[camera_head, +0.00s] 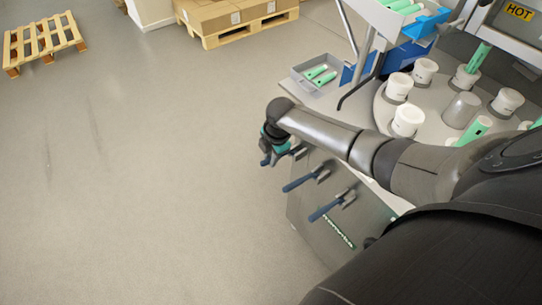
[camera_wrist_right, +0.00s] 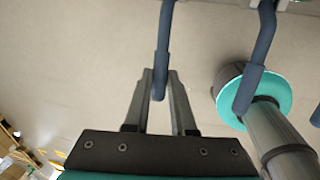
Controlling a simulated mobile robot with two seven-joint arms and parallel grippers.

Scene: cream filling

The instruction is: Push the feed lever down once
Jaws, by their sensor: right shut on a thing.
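Several levers with dark blue handles stick out of the grey front panel of the machine. In the head view, my right gripper (camera_head: 268,157) is at the farthest lever, partly hidden by my own wrist. In the right wrist view, my right gripper (camera_wrist_right: 158,84) has its two fingers on either side of the end of a blue lever handle (camera_wrist_right: 163,45) and is shut on it. A middle lever (camera_head: 299,182) and a near lever (camera_head: 326,209) stand free of the gripper. I cannot tell from labels which is the feed lever. My left gripper is not in view.
A round table (camera_head: 440,120) with white cups stands behind my right arm. A grey bin (camera_head: 317,73) with green tubes is beside it. Pallets (camera_head: 42,43) lie at the back. The floor left of the panel is clear.

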